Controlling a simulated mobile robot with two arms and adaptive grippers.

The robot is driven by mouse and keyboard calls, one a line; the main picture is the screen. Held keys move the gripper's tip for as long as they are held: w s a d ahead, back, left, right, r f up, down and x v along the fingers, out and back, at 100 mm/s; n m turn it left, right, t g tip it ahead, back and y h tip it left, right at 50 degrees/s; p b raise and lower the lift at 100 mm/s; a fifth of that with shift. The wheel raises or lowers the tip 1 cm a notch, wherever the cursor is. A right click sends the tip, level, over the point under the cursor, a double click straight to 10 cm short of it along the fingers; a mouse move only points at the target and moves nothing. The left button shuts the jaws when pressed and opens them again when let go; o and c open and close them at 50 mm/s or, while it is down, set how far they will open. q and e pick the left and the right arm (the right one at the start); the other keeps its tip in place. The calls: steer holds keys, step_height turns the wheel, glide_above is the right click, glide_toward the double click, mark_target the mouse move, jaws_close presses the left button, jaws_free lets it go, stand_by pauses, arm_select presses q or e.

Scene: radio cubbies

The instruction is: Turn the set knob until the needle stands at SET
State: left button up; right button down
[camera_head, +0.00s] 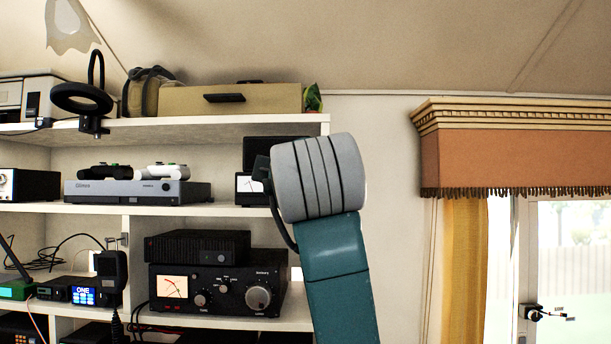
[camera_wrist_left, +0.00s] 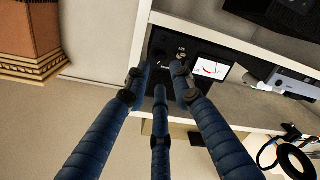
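A black unit with a white meter face (camera_head: 250,184) stands at the right end of the middle shelf, partly hidden behind my grey wrist joint. In the left wrist view, which is upside down, its white meter (camera_wrist_left: 211,70) shows a red mark. The needle's exact reading is too small to tell. The dark front panel (camera_wrist_left: 178,47) carries small white markings; the set knob cannot be made out clearly. My left gripper (camera_wrist_left: 160,76) points at this panel with its blue fingers spread, and nothing is clearly held. In the head view it is hidden behind the joint. My right gripper is out of view.
A larger black unit (camera_head: 216,291) with an orange meter and knobs sits on the shelf below. A grey console (camera_head: 136,191) stands to the left, a tan case (camera_head: 229,99) above. The shelf's right upright is close to my fingers. A window and valance (camera_head: 520,155) are right.

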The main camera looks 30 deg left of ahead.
arm_select(q)
steer(key=p+x, duration=0.2)
steer(key=x, duration=0.4)
steer(key=shift+w+a+p, duration=0.3)
steer(key=shift+p, duration=0.05)
jaws_close()
